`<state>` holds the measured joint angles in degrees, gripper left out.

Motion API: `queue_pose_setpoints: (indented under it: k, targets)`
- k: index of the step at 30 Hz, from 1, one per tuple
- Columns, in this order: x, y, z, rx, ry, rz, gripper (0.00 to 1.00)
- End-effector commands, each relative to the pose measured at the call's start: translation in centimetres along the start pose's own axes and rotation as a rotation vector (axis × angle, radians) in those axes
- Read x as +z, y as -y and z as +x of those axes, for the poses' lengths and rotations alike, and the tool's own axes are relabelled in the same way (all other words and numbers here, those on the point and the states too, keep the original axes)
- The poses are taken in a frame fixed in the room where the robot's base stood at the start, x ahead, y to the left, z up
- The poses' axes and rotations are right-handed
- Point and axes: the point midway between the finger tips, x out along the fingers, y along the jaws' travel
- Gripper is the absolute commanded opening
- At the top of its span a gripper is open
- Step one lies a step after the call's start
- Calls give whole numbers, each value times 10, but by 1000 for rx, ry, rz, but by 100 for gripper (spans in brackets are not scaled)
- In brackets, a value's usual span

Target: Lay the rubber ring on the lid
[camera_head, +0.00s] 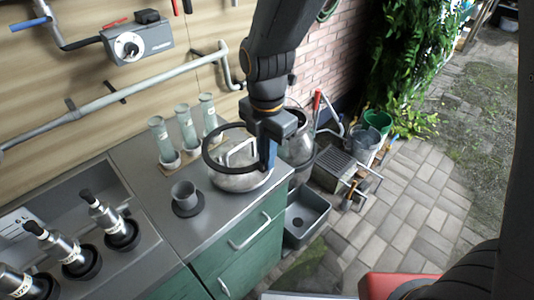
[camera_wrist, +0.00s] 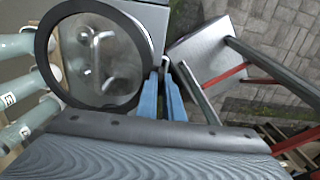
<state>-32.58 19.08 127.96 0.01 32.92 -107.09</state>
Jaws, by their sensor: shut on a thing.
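The black rubber ring (camera_head: 205,157) is pinched at its right edge by my gripper (camera_head: 268,155). The ring hangs over the metal lid (camera_head: 238,181), which has a raised bar handle and sits on the grey counter. In the wrist view the ring (camera_wrist: 41,55) surrounds the shiny lid (camera_wrist: 112,80) and its handle. My gripper's blue fingers (camera_wrist: 162,82) close on the ring's right side there. The ring looks a little above the lid, but the exact gap is hard to tell.
A grey cup (camera_head: 183,192) on a dark round base stands left of the lid. Several pale green tubes (camera_head: 185,130) stand behind. Metal cylinders with black tops (camera_head: 105,220) line the left front. A steel can (camera_head: 298,148) stands right of the counter.

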Motion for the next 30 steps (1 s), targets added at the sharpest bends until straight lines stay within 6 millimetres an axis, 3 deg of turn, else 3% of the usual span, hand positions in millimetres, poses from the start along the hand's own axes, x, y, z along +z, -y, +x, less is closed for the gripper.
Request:
queue_pose_setpoints:
  k: [21,30]
  targets:
    - [0,0,54,-1,0,1,0]
    - [0,0,63,0,0,1,0]
